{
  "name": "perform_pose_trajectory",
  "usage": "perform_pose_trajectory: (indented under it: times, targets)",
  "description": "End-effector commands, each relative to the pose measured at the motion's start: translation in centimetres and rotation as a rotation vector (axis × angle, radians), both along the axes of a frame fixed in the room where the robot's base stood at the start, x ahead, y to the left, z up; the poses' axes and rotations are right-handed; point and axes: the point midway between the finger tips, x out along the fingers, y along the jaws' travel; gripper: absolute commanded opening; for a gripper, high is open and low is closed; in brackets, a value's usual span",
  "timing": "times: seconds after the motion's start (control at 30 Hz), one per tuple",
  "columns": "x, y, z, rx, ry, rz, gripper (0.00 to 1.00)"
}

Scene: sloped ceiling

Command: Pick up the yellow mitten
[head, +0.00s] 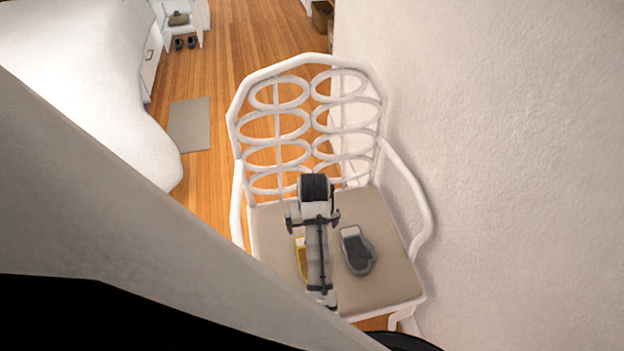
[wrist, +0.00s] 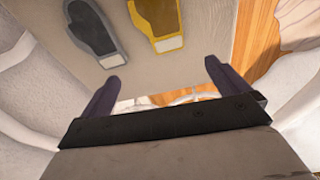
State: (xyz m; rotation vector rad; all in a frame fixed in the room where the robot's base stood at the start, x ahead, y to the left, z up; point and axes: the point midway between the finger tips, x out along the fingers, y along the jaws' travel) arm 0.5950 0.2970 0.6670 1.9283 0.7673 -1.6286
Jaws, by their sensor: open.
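The yellow mitten (wrist: 160,22) lies flat on the beige chair seat (wrist: 200,55). In the head view only a narrow strip of the yellow mitten (head: 301,256) shows, because my arm covers the rest. In the wrist view its far end is cut off by the top edge. My gripper (wrist: 163,70) is open with nothing between its fingers. The mitten lies beyond the fingertips, and the two are apart in the picture. In the head view the gripper's fingers are not clearly visible.
A grey mitten (head: 357,251) lies on the seat to the right of the yellow one. The white chair (head: 237,110) has an openwork back and curved armrests. A textured wall (head: 500,170) stands close on the right. A bed (head: 75,75) and grey mat (head: 190,124) are at left.

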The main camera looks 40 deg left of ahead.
Motion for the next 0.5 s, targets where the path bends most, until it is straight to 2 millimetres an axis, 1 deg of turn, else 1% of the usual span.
perform_pose_trajectory:
  times: [0.03, 0.1, 0.17, 0.27, 0.5]
  targets:
    - [-0.8, -1.0, -0.5, -0.040, 0.049, -0.006, 1.00]
    - [-1.6, -2.0, -1.3, -0.078, 0.098, -0.012, 1.00]
    - [-2.0, -2.5, -1.9, -0.096, 0.122, -0.014, 1.00]
    - [-2.2, -2.8, -3.4, -0.107, 0.136, -0.015, 1.00]
    - [-2.2, -2.7, -8.1, -0.105, 0.134, -0.015, 1.00]
